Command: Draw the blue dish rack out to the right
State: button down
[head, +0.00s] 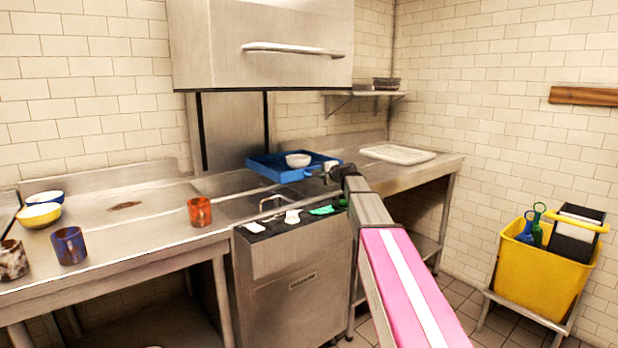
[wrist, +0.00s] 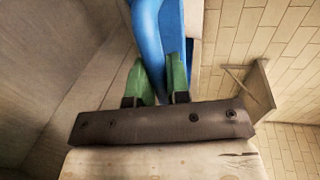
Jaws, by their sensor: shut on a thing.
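The blue dish rack (head: 274,174) sits under the raised hood of the dishwasher, reaching out over its right side. A white bowl (head: 298,160) stands in it, with another small white item (head: 330,167) near its right end. My gripper (head: 328,177) is at the rack's right front end, partly hidden by my arm in the head view. In the wrist view my green fingers (wrist: 161,82) are shut on the rack's blue rim (wrist: 155,35). Most of the rack is out of the wrist view.
The raised steel hood (head: 262,45) hangs above the rack. The right counter (head: 375,168) holds a pale tray (head: 398,154). An orange mug (head: 199,211), a blue mug (head: 69,245) and bowls stand on the left counter. A yellow bin (head: 545,262) stands at the right.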

jog(key=shift+w+d, duration=0.5)
jog(key=shift+d, duration=0.3)
jog(key=shift+w+d, duration=0.5)
jog(key=shift+d, duration=0.3)
jog(key=c, duration=1.1)
grip_release()
jog(key=v, duration=1)
jog(key=shift+s+d, duration=0.15)
jog(key=shift+s, duration=0.2)
jog(key=shift+r, duration=0.1)
jog(key=shift+c, duration=0.3)
